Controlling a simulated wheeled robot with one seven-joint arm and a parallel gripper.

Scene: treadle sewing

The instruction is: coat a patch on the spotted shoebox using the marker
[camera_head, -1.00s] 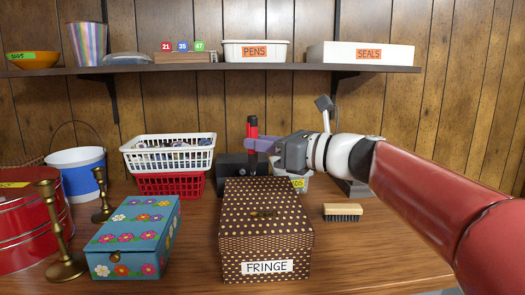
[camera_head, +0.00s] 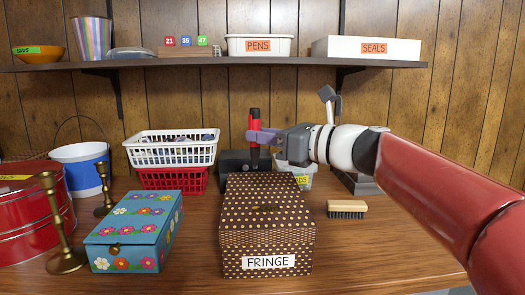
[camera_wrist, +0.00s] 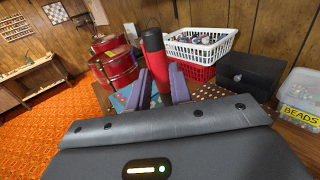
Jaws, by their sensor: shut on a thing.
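The spotted shoebox (camera_head: 266,228) is brown with pale dots and a FRINGE label, and stands on the table in the middle of the head view. The marker (camera_head: 254,133) is red with a black end. My gripper (camera_head: 262,137) has purple fingers and is shut on the marker, holding it nearly upright above the far part of the shoebox. In the wrist view the marker (camera_wrist: 156,50) stands between the two fingers (camera_wrist: 160,88). Its lower end is hidden or hard to make out, so I cannot tell whether it touches the lid.
A blue flowered box (camera_head: 135,232) and brass candlesticks (camera_head: 58,225) stand left of the shoebox. White (camera_head: 171,150) and red (camera_head: 172,180) baskets and a dark box (camera_head: 236,160) are behind. A brush (camera_head: 346,209) lies right, with bare table (camera_head: 370,250) around it.

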